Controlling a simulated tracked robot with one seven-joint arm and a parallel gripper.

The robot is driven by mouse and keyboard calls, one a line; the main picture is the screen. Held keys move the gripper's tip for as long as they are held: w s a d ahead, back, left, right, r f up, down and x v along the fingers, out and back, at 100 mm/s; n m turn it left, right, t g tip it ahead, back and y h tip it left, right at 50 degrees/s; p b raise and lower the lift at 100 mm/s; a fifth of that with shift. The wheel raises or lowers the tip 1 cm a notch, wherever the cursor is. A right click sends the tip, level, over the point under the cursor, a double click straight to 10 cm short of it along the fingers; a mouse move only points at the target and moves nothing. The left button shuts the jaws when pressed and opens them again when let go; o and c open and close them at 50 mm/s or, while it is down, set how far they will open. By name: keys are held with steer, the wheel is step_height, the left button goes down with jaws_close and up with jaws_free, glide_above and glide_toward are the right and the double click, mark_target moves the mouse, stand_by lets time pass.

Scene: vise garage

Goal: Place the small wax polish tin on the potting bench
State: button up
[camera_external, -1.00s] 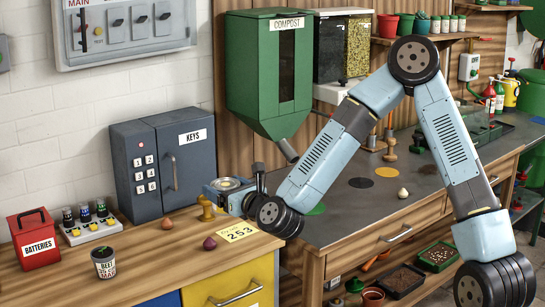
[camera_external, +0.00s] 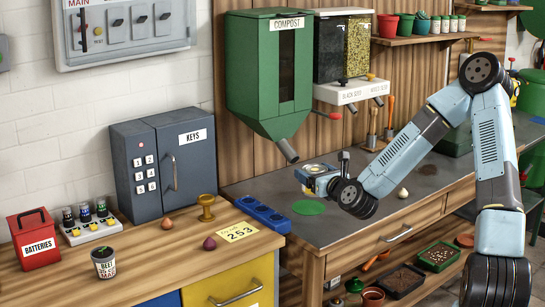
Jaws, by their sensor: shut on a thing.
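My gripper (camera_external: 313,178) is shut on a small round silver-topped tin (camera_external: 316,168), which looks like the wax polish tin. Its sides are mostly hidden by the jaws and its label cannot be read. The gripper and tin are above the left part of the potting bench (camera_external: 285,188), which has a dark grey top. They are behind a green disc mark (camera_external: 308,207) on that top. I cannot tell exactly how high the tin is above the surface.
A blue holder (camera_external: 263,215) lies at the bench's left end. The green compost hopper (camera_external: 272,75) hangs above, its spout pointing down near the gripper. A pale bulb (camera_external: 403,193) sits on the right. The wooden cabinet (camera_external: 160,265) with a key safe (camera_external: 165,165) stands left.

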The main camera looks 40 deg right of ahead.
steer(key=s+d+f, duration=0.1)
steer(key=s+d, duration=0.2)
steer(key=d, duration=0.6)
steer(key=shift+m+h, duration=0.4)
steer(key=shift+h, duration=0.2)
steer(key=shift+s+d+f, duration=0.1)
steer(key=shift+f, duration=1.95)
steer(key=shift+d+f, duration=0.1)
steer(key=shift+f, duration=1.95)
steer(key=o, duration=1.1)
steer(key=shift+f, duration=0.1)
steer(key=shift+v, duration=3.8)
steer(key=shift+r, duration=0.2)
